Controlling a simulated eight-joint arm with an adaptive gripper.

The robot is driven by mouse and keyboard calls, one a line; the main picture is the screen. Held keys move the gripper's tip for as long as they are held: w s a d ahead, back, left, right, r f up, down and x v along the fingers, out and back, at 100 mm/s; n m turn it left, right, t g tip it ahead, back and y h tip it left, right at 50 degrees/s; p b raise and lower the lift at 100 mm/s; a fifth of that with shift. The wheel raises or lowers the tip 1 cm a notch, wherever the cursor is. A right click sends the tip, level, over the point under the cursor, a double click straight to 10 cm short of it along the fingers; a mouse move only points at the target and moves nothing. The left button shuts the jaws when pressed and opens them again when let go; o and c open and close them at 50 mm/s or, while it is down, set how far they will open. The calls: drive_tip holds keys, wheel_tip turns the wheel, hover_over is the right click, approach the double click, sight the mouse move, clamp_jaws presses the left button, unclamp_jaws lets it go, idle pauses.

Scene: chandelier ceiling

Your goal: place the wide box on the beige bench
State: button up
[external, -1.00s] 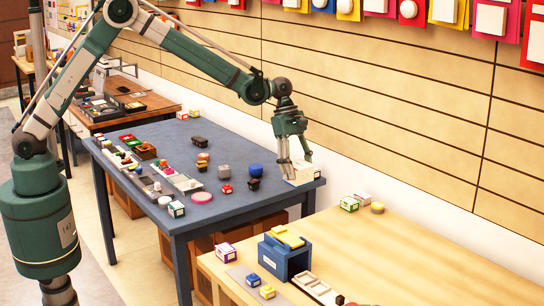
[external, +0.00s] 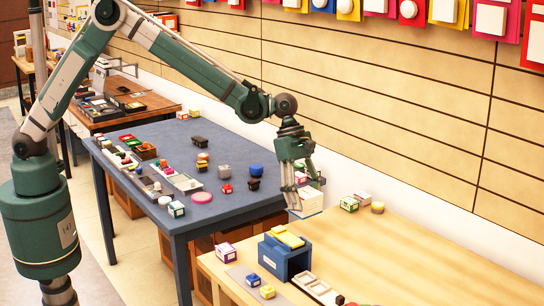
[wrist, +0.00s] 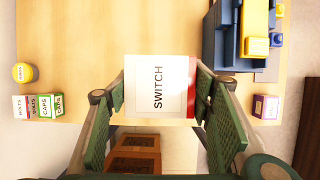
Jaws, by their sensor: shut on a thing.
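My gripper (external: 298,193) is shut on a wide white box (external: 307,201). In the wrist view the box (wrist: 158,87) reads "SWITCH" and has a red side, and the fingers of my gripper (wrist: 160,92) press on its left and right sides. The box is held in the air, near the gap between the blue table and the beige bench (external: 400,245). In the wrist view the beige bench (wrist: 80,45) lies under and beyond the box.
On the bench stand a blue holder (external: 287,256) with a yellow piece, a purple-and-white box (external: 225,252), small blocks, and small boxes (external: 349,204) beside a round yellow tin (external: 377,208). The bench's middle is clear. The blue table (external: 235,210) holds many small items.

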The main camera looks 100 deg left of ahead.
sight(305, 215)
drive_tip(key=shift+f, duration=0.15)
drive_tip(key=shift+f+b, duration=0.35)
drive_tip(key=shift+f, duration=2.65)
drive_tip(key=shift+f, duration=1.9)
drive_tip(key=shift+f+b, duration=0.15)
drive_tip(key=shift+b, duration=0.2)
drive_tip(key=o, duration=0.9)
drive_tip(key=p+v, duration=0.1)
drive_tip(key=v, duration=1.1)
drive_tip(key=shift+r, duration=0.2)
